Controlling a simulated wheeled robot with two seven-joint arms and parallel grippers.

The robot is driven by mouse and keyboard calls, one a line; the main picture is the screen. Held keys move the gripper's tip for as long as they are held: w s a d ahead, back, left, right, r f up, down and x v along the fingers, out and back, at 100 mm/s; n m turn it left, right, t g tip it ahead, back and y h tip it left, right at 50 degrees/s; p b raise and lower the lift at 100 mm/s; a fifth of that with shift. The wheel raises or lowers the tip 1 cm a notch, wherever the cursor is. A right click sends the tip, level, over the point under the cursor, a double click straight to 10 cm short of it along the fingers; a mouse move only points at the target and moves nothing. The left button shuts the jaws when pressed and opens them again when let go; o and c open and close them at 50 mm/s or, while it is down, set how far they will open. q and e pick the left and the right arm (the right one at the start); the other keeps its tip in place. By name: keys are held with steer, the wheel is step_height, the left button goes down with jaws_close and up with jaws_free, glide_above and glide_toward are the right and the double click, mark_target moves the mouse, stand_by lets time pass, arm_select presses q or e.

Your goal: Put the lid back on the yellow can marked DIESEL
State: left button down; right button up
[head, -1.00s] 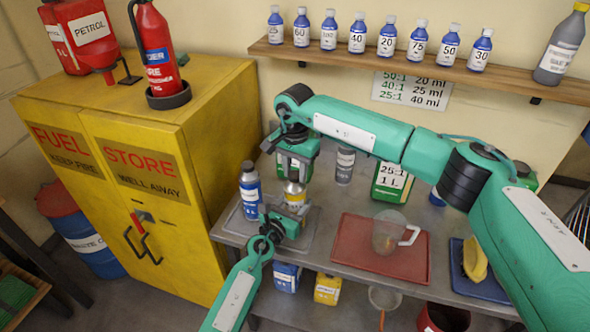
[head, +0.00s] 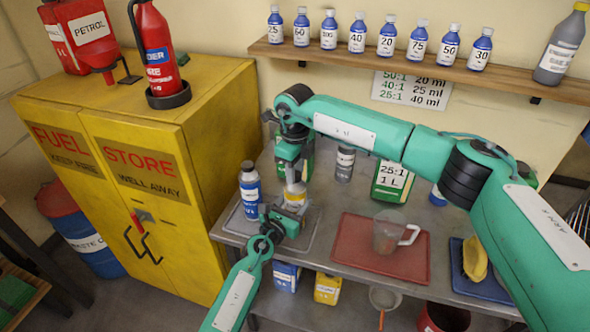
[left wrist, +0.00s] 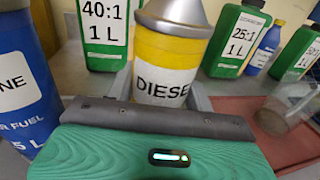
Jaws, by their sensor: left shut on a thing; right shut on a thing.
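The yellow can (head: 294,198) with a white band stands upright at the left end of the bench. In the left wrist view the can (left wrist: 170,55) shows its DIESEL label and silver sloping shoulder; its top is cut off. My left gripper (head: 283,220) is shut on the can from the near side. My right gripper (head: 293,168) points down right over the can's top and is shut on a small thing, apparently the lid. The lid is hidden between the fingers, so I cannot tell whether it touches the can's neck.
A blue can (head: 249,192) stands close left of the yellow can. A clear jug (head: 390,232) stands on a red tray (head: 350,255) to the right. The yellow cabinet (head: 225,190) borders the bench's left.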

steer(key=m, duration=0.7)
steer(key=shift+m, duration=0.4)
steer(key=m, duration=0.4)
steer(key=shift+m, duration=0.3)
steer(key=m, duration=0.3)
steer(key=shift+m, duration=0.3)
steer(key=o, duration=1.2)
steer(key=shift+r, duration=0.1)
step_height(320, 180, up, 12)
steer(key=shift+f, duration=0.15)
